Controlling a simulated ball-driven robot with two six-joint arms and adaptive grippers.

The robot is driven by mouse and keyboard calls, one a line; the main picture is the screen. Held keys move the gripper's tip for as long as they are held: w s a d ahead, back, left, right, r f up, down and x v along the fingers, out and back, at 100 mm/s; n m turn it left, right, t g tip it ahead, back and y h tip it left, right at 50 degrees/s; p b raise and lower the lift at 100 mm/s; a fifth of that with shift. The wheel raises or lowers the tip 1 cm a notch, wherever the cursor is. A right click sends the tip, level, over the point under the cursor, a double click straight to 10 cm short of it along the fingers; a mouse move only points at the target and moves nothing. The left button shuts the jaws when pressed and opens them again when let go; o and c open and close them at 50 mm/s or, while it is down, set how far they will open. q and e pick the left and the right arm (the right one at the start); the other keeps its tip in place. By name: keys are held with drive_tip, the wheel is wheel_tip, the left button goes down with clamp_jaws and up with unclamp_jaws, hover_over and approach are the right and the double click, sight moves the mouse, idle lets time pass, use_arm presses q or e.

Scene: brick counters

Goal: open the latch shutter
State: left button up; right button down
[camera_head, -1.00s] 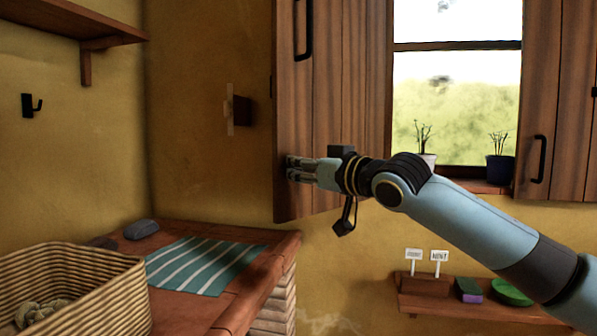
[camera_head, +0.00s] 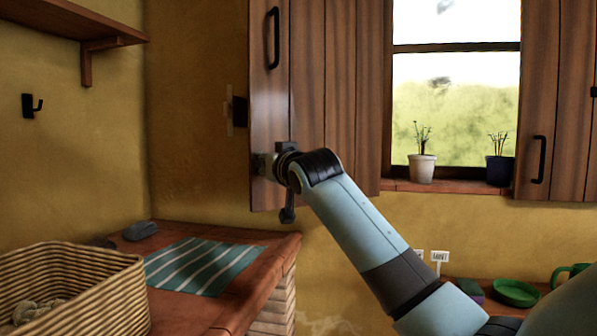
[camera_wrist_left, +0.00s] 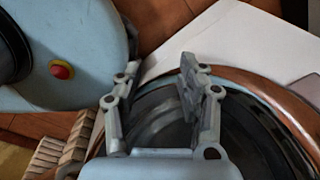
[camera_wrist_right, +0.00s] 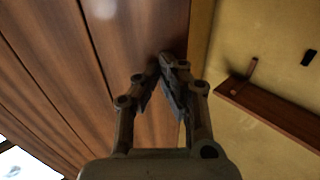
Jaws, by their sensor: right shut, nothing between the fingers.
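The left wooden shutter (camera_head: 340,95) stands swung out from the window, its free edge near the left wall corner. A black handle (camera_head: 273,38) is on its upper face. A small dark catch (camera_head: 240,111) with a pale plate sits on the wall just left of that edge. My right gripper (camera_head: 262,166) is at the shutter's lower left face; in the right wrist view its fingertips (camera_wrist_right: 163,68) are together, in front of the wood near its edge. Contact is hard to tell. My left gripper (camera_wrist_left: 162,75) shows only in the left wrist view, fingers apart and empty.
The right shutter (camera_head: 555,100) stands beside the window, with two potted plants (camera_head: 421,168) on the sill. A brick counter at lower left holds a striped cloth (camera_head: 203,265) and a wicker basket (camera_head: 75,295). A low shelf with a green dish (camera_head: 515,292) is below the window.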

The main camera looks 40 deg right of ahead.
use_arm(q)
wheel_tip(320, 180, down, 12)
drive_tip(key=a+b, duration=0.2)
drive_tip(key=b, duration=1.1)
drive_tip(key=shift+g, duration=0.3)
use_arm(e)
drive_tip(key=w+d+m+g+h, duration=0.1)
drive_tip(key=w+d+m+h, duration=0.2)
drive_tip(key=w, duration=1.5)
drive_tip(key=shift+d+h, duration=0.8)
drive_tip(key=shift+d, duration=0.35)
use_arm(q)
drive_tip(key=shift+r, duration=0.15)
use_arm(e)
drive_tip(key=shift+f, duration=0.1)
